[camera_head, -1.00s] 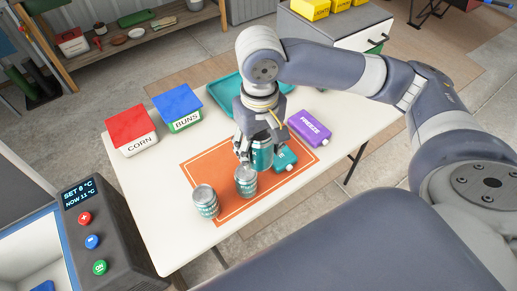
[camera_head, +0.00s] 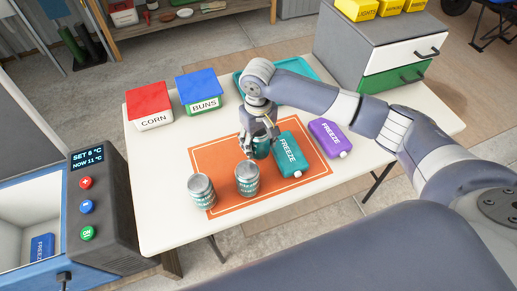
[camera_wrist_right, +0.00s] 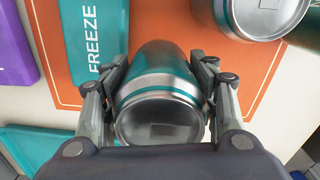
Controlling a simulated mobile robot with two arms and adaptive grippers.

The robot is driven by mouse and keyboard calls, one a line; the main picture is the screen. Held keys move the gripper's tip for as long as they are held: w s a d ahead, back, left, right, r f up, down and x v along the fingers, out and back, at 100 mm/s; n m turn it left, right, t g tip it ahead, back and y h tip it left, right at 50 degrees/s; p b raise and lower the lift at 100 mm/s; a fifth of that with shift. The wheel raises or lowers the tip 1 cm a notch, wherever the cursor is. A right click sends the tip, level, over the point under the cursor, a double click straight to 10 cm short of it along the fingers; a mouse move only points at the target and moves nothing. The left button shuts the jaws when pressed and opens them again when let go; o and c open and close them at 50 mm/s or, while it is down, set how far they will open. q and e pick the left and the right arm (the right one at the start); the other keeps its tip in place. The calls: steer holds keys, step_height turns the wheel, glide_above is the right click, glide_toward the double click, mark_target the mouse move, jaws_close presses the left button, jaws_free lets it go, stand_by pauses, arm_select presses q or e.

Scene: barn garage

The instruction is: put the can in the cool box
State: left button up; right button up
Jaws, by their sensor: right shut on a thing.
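A teal can with silver bands is between the fingers of my right gripper (camera_head: 258,139), which is shut on it. In the head view the held can (camera_head: 262,149) is partly hidden by the fingers, over the back of the orange mat (camera_head: 225,165). The wrist view shows the held can (camera_wrist_right: 158,105) end-on between both fingers. I cannot tell whether it touches the mat. Two similar cans, a left one (camera_head: 202,192) and a middle one (camera_head: 247,180), stand upright on the mat. The cool box (camera_head: 62,232) is open at the left. My left gripper is not in view.
A teal freeze pack (camera_head: 291,155) lies right beside the held can, with a purple one (camera_head: 329,138) beyond. Red CORN (camera_head: 149,106) and blue BUNS (camera_head: 198,92) boxes and a teal tray (camera_head: 308,68) are behind. A blue pack (camera_head: 42,247) is inside the cool box.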

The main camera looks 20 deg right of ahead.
mark_target(258, 149)
step_height(258, 149, down, 3)
steer(key=shift+a+f, duration=0.1)
steer(key=shift+f, duration=0.25)
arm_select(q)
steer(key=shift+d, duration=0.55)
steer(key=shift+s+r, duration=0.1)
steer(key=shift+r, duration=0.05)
arm_select(e)
steer(key=shift+f, duration=0.1)
steer(key=o, duration=1.3)
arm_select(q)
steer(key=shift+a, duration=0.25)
